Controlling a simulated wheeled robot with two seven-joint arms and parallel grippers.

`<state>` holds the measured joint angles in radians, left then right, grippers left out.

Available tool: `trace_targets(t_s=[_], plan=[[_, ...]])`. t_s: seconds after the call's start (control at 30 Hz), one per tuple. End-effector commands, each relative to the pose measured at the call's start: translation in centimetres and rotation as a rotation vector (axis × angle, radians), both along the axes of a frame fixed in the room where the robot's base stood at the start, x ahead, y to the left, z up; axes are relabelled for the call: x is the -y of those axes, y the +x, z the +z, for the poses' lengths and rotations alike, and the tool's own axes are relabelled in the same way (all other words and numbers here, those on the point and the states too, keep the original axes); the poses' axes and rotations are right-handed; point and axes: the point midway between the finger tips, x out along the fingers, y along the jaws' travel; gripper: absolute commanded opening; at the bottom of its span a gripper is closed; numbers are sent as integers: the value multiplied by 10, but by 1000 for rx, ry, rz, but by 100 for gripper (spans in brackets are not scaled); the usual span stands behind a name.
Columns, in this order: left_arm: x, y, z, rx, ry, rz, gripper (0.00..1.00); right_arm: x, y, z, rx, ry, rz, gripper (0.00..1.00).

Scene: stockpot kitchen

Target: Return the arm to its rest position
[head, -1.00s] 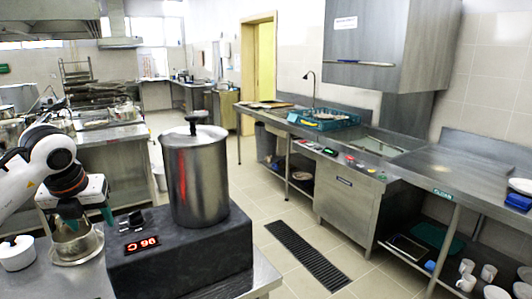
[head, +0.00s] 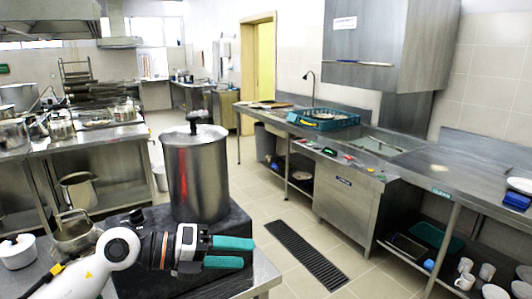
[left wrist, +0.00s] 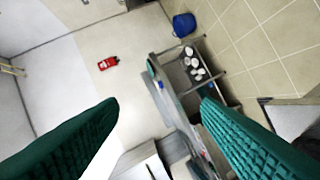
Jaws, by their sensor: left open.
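My left arm (head: 105,262) comes in from the lower left of the head view. My left gripper (head: 252,253) points to the right, in front of the black heating block (head: 240,228) and the stockpot's base. Its two green fingers are apart with nothing between them. In the left wrist view the green fingers (left wrist: 160,135) are also spread and empty, with floor and wall far beyond. The steel stockpot (head: 195,172) stands upright with its lid on the block. My right gripper is in neither view.
A small steel pan (head: 74,232) and a white lidded pot (head: 17,252) stand on the counter to the left. The steel worktop with a blue-green rack (head: 324,118) runs along the right wall. The tiled floor between has a dark drain grate (head: 305,255).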

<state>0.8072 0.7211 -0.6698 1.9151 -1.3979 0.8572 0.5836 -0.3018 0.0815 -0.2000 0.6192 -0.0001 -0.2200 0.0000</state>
Motion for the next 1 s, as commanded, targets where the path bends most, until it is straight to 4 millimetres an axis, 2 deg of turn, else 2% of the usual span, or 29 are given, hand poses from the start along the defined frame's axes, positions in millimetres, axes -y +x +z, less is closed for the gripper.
trace_targets(t_s=[0.03, 0.13, 0.23, 0.33, 0.37, 0.43, 0.53, 0.6, 0.7, 0.8, 1.0], plan=[[17, -12, 10, -28, -184, 1, 59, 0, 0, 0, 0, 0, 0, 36], [22, -20, 37, -96, -548, 88, 59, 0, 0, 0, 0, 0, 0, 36], [0, -14, 48, -209, -871, 264, 59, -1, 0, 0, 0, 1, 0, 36], [-40, -2, 30, -364, -1132, 517, 59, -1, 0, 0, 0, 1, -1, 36], [-54, 1, 18, -418, -1195, 607, 59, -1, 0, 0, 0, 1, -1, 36], [-85, 2, -19, -557, -1310, 831, 59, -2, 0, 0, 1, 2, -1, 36], [-122, -13, -86, -768, -1385, 1158, 59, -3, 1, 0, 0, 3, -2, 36], [-138, -34, -133, -913, -1382, 1366, 59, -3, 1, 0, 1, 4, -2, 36], [-152, -74, -191, -1111, -1324, 1626, 59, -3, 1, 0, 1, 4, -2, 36], [-156, -114, -230, -1269, -1238, 1811, 59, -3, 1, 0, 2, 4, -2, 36], [-154, -183, -275, -1506, -1048, 2051, 59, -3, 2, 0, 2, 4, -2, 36]])
